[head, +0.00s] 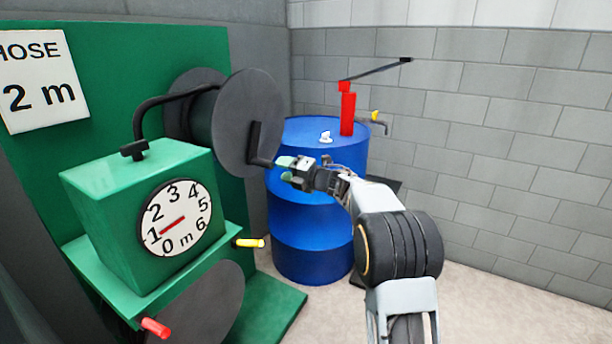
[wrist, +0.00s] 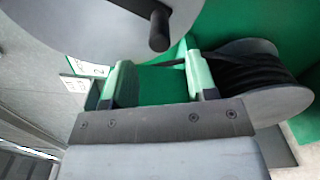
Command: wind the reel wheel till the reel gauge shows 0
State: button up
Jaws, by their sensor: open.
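The reel wheel (head: 235,115) is a grey disc on the green stand, with a black crank arm and a peg handle (head: 262,162) near its lower right edge. In the wrist view the disc (wrist: 90,22) fills the upper left and its black peg (wrist: 160,32) points toward me. The reel gauge (head: 178,217) is a white dial from 0 to 6 m on a green box; its red needle points at about 1. My gripper (head: 284,168) is open beside the peg. In the wrist view its green fingertips (wrist: 158,62) lie either side of the peg's line, with nothing visibly held.
A blue drum (head: 310,225) with a red pump (head: 347,112) stands behind my gripper. A sign (head: 40,80) reads "HOSE 2 m". A yellow handle (head: 249,243) and a red handle (head: 155,328) stick out below the gauge. A reel of black hose (wrist: 255,68) shows in the wrist view.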

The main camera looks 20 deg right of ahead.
jog(key=v, duration=0.8)
